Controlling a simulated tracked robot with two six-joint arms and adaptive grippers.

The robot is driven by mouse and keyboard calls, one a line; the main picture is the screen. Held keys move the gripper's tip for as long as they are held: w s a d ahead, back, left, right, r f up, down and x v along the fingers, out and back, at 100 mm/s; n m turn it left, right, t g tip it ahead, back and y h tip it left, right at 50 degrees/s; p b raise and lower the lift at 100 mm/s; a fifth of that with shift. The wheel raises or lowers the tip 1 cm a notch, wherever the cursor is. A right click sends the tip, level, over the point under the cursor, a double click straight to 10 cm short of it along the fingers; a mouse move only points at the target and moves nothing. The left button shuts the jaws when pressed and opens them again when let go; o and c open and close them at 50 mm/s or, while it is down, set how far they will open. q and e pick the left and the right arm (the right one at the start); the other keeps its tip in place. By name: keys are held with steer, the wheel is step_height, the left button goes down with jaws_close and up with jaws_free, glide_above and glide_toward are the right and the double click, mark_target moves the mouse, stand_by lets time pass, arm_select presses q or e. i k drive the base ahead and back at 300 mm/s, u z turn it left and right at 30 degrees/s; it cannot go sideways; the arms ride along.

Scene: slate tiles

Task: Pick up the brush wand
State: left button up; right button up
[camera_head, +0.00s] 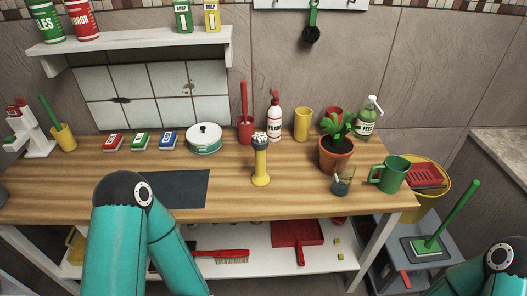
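Which thing is the brush wand is not certain. A slim yellow upright piece (260,160) with a dark band and a pale, speckled top stands near the middle of the wooden table (300,200). A red long-handled piece (244,98) stands in a red holder (245,129) at the back. A green handle (47,107) leans out of a yellow cup (62,136) at the left. A red brush (220,256) with pale bristles lies on the lower shelf. My teal arm links show at bottom left and bottom right, but neither gripper is in view.
A potted plant (336,153), dark glass (342,182) and green mug (390,173) crowd the right end. A dark mat (180,189) lies left of centre. Bare wood surrounds the yellow piece.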

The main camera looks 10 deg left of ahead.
mark_target(260, 179)
steer(key=z, duration=0.65)
steer(key=i, duration=0.15)
steer(key=u, duration=3.15)
steer(key=k, duration=1)
steer(key=z, duration=0.85)
steer(key=i, duration=0.55)
steer(key=z, duration=0.05)
